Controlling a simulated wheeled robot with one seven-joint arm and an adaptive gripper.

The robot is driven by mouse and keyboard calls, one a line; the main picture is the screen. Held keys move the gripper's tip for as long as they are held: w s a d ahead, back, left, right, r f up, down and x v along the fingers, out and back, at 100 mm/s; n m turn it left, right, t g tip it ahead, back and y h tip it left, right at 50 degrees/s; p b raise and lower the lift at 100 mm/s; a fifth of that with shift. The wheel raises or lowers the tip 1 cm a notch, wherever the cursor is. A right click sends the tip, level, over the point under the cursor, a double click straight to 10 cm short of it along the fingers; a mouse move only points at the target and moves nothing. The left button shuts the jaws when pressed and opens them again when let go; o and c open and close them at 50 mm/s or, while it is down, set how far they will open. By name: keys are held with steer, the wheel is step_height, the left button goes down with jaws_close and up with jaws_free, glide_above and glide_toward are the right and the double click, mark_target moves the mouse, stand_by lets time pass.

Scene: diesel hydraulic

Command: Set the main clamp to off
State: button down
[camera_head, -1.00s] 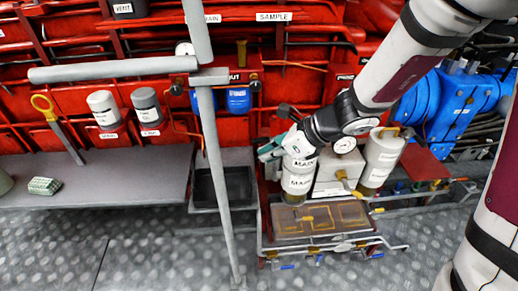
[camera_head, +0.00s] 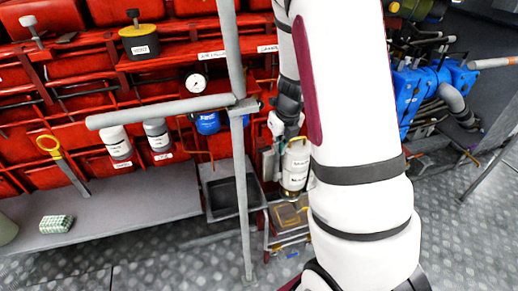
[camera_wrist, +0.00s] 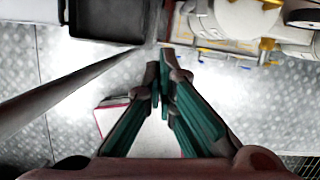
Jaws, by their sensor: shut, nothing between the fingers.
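A white canister (camera_head: 294,168) with a dark label that seems to read MAIN stands just right of the black tray, partly hidden behind my arm. I cannot make out the main clamp itself or its setting. My gripper (camera_wrist: 164,72) shows in the wrist view with its teal fingers brought together and nothing between them. It is over the floor, below the black tray and apart from the canister parts at the upper right of that view. In the head view my arm hides most of the area around the gripper.
A grey post (camera_head: 241,190) with a horizontal bar (camera_head: 160,110) stands left of my arm. The black tray (camera_wrist: 105,22) is near the gripper. Blue machinery (camera_head: 408,95) is at right.

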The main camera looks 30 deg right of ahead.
mark_target(264, 150)
steer(key=w+f+b, duration=0.1)
steer(key=w+f, duration=0.5)
steer(key=f, duration=0.3)
steer(key=shift+d+b, duration=0.4)
steer(key=shift+w, duration=0.15)
steer(key=shift+w+a+m+p, duration=0.15)
steer(key=shift+w+m+p, duration=0.25)
steer(key=shift+w+m, duration=0.6)
steer(key=shift+r, duration=0.1)
